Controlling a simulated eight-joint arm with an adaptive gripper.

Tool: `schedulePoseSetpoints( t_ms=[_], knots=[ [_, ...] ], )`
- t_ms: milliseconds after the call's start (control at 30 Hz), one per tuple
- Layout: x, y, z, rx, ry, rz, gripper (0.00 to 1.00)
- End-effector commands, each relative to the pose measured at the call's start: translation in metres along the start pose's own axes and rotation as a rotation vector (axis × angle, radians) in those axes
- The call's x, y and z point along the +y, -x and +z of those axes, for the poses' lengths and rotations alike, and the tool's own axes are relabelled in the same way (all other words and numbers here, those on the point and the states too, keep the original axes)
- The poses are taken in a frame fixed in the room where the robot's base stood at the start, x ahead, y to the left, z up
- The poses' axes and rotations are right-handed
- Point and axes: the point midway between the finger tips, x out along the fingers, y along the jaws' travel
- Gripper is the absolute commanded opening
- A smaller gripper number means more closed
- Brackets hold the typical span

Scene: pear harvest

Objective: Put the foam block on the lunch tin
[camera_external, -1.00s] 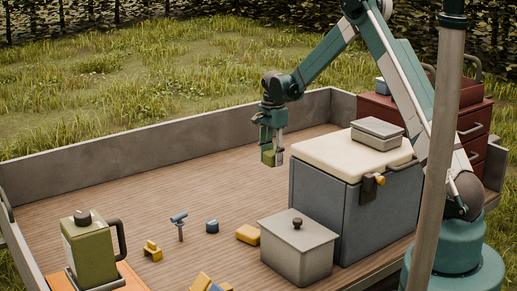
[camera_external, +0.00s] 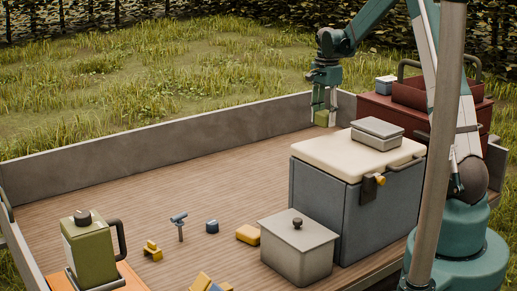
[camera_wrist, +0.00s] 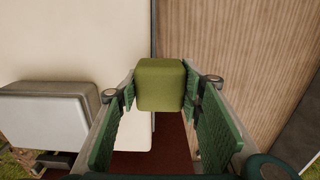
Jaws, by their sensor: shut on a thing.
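The foam block (camera_external: 322,118) is a small olive-green block; it also fills the middle of the wrist view (camera_wrist: 160,84). My gripper (camera_external: 324,107) is shut on it, with green finger pads on its left and right sides in the wrist view. It holds the block in the air behind the cooler, near the back wall corner. The lunch tin (camera_external: 378,131), a flat grey lidded tin, lies on the cream cooler lid (camera_external: 335,155). It is to the right of the block in the external view and at the left edge of the wrist view (camera_wrist: 45,105).
A red tool chest (camera_external: 388,116) with a small blue-grey box stands behind the cooler. A grey knobbed box (camera_external: 298,248) stands in front. Several small yellow and blue items and a green canister (camera_external: 90,250) are on the bed. The lid's left part is clear.

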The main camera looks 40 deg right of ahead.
Motion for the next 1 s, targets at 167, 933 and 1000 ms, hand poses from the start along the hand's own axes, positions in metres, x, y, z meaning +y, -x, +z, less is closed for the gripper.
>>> schedulePoseSetpoints(
  t_ms=[167, 933, 1000],
  knots=[
    [0.033, 0.032, -0.019, 0.0, -0.003, 0.0, 0.27],
    [0.178, 0.136, -0.072, 0.0, -0.004, 0.0, 0.27],
    [0.186, 0.14, -0.074, 0.0, -0.004, 0.0, 0.27]
  ],
)
